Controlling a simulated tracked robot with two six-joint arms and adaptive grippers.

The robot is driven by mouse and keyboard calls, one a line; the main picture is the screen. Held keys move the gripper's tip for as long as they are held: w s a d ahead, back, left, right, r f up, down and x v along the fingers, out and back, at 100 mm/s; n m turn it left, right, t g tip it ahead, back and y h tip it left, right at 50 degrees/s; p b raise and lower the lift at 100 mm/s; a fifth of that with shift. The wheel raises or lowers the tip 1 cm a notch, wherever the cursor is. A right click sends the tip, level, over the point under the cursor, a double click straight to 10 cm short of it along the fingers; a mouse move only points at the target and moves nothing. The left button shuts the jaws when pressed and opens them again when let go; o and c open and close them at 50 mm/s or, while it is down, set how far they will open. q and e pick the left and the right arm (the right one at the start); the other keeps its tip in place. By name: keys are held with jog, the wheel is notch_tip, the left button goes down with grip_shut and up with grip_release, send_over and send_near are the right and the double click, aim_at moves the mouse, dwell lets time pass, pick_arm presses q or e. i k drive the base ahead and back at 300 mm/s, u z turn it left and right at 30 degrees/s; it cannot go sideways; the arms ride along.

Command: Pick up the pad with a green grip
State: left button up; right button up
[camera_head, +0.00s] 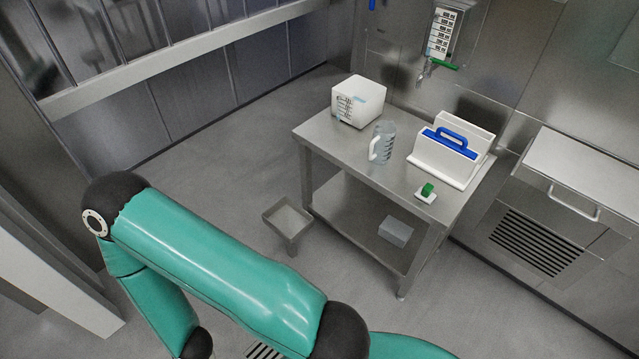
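A small white pad with a green grip (427,190) lies on the metal table (329,150), close to its front right edge. The green grip stands up on top of the white base. Nothing touches the pad. One of my green arms fills the lower left of the head view, well apart from the table. Neither of my grippers shows in the view.
The table also holds a white container (358,101), a clear jug (381,143) and a white holder (437,165) with a blue-handled item (451,141). A metal tray (287,218) stands left of the table. A steel cabinet (575,170) stands at right. Open floor lies left.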

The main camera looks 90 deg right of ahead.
aim_at(425, 194)
jog(key=u, duration=0.35)
jog(key=i, duration=0.5)
jog(key=z, duration=2.85)
jog(key=i, duration=0.35)
jog(key=z, duration=1.75)
jog(key=k, duration=0.35)
jog(key=z, duration=0.7)
jog(key=i, duration=1.4)
jog(key=u, duration=0.5)
